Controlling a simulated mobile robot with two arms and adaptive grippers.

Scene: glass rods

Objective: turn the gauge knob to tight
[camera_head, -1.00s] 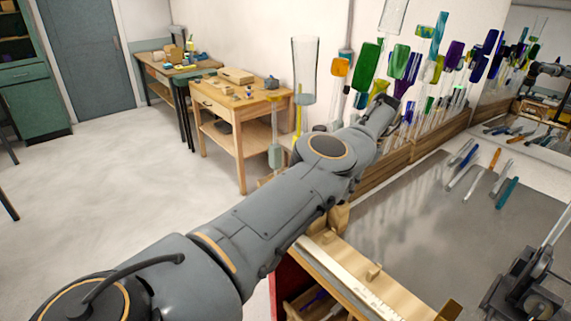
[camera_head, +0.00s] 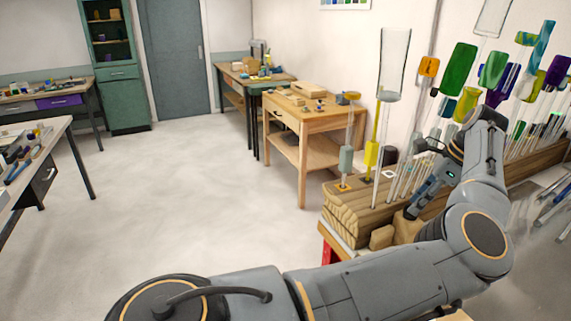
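I cannot make out a gauge knob for certain. An upright rod with an amber top and a grey block (camera_head: 345,158) stands at the left end of the wooden rack (camera_head: 350,217). A yellow-marked rod (camera_head: 371,153) stands beside it. My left arm reaches in from the bottom and bends back, so my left gripper (camera_head: 411,212) points down and left, close to the rack among clear rods. Its fingers are small and partly hidden, so I cannot tell whether they are open or touching anything. My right gripper is not in view.
A tall clear glass vessel (camera_head: 393,65) and several coloured glass pieces, including a green one (camera_head: 458,69), rise above the rack. A wooden side table (camera_head: 318,125) stands behind on the left.

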